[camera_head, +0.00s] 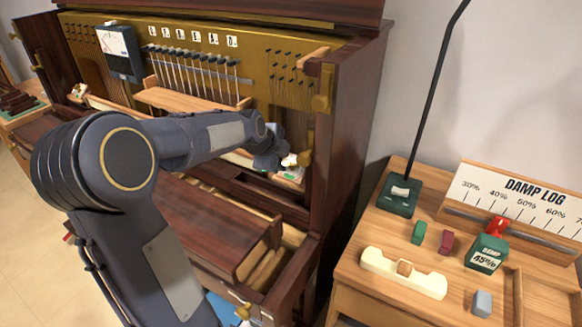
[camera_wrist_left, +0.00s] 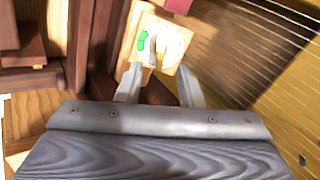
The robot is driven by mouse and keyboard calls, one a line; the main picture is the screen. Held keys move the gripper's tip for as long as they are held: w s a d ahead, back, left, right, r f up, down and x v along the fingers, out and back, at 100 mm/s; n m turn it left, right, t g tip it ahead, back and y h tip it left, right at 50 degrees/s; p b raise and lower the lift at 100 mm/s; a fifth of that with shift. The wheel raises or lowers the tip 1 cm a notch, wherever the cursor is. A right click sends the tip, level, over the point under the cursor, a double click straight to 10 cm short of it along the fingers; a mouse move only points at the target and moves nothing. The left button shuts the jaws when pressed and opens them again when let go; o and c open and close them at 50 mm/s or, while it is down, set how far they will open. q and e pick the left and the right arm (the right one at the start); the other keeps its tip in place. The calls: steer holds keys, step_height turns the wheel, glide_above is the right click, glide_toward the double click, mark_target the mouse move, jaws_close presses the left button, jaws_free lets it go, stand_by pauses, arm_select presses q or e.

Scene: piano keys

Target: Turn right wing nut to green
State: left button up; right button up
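The right wing nut (camera_head: 290,160) is a small pale piece inside the piano's right end, partly hidden by my left gripper. In the left wrist view the pale wing nut (camera_wrist_left: 172,43) sits on a light wooden block (camera_wrist_left: 131,34), with a green mark (camera_wrist_left: 142,40) to its left. My left gripper (camera_wrist_left: 160,68) has its two fingers apart, just short of the nut, which shows beyond and between the tips. I cannot tell whether a finger touches it. In the head view the left gripper (camera_head: 272,155) reaches in beside the piano's right side wall. My right gripper is not in view.
The dark side wall (camera_head: 345,130) and brass fittings (camera_head: 322,103) stand close to the right of my gripper. Strings (camera_wrist_left: 255,45) run beside the block in the wrist view. A side table (camera_head: 350,285) holds a damp log (camera_head: 520,197), a lamp base (camera_head: 399,195) and small blocks.

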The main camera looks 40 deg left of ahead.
mark_target(289, 164)
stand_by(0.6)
arm_select(q)
steer(key=shift+b+x, duration=1.9)
steer(key=shift+x, duration=1.55)
steer(key=shift+s+r, duration=0.35)
steer(key=shift+r, duration=0.1)
steer(key=shift+c, duration=0.2)
